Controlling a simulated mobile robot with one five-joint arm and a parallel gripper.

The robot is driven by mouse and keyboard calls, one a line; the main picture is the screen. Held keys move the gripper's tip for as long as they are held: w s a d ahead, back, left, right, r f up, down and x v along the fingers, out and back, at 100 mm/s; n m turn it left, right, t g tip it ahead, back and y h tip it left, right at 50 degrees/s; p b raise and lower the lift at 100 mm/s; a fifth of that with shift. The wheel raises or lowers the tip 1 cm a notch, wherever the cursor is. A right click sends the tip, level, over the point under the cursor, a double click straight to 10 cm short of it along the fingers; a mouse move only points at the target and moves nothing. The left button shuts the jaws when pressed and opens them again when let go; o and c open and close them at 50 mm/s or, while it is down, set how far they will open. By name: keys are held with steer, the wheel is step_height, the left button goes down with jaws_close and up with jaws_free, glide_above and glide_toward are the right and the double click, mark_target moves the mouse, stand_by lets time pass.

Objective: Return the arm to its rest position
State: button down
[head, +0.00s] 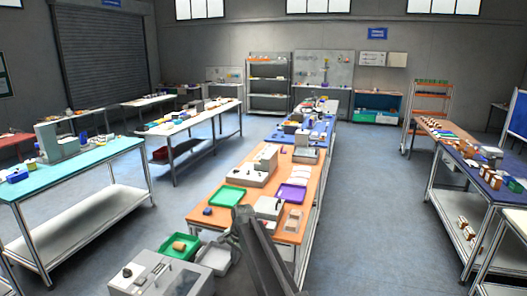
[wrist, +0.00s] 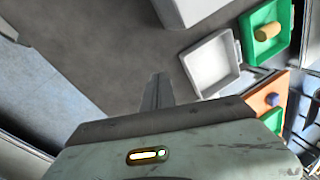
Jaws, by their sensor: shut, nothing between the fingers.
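My gripper (wrist: 157,90) points up from the bottom middle of the wrist view, its fingers together with nothing between them. Bare grey floor shows behind the fingertips. In the head view my arm reaches up from the bottom edge, right of the centre, and hangs in front of the near end of the orange-topped table (head: 228,218). Which part of the gripper shows there is hard to tell. The fingers touch nothing that I can see.
A green tray (head: 178,247) with a tan cylinder (head: 179,246) and an empty grey tray (head: 214,257) lie left of my arm; a grey machine (head: 160,275) stands nearer. A purple tray (head: 292,194) lies on the orange table. Floor is open on the right (head: 370,220).

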steer(key=s+d+f+b, duration=0.2)
steer(key=s+d, duration=0.2)
steer(key=d, duration=0.3)
steer(key=s+d+f+h+b, duration=0.1)
steer(key=s+d+f+b, duration=0.15)
steer(key=d, duration=0.45)
steer(key=s+d+f+b, duration=0.1)
steer(key=s+d+f, duration=0.25)
steer(key=d, duration=0.35)
steer(key=s+d+n+g, duration=0.1)
steer(key=s+d+n, duration=0.2)
steer(key=s, duration=0.5)
steer(key=s+d+n+h+b, duration=0.1)
steer(key=s+d+n, duration=0.2)
steer(key=s, duration=0.4)
steer(key=shift+s+d+f+n+g, duration=0.4)
steer(key=shift+d, duration=0.45)
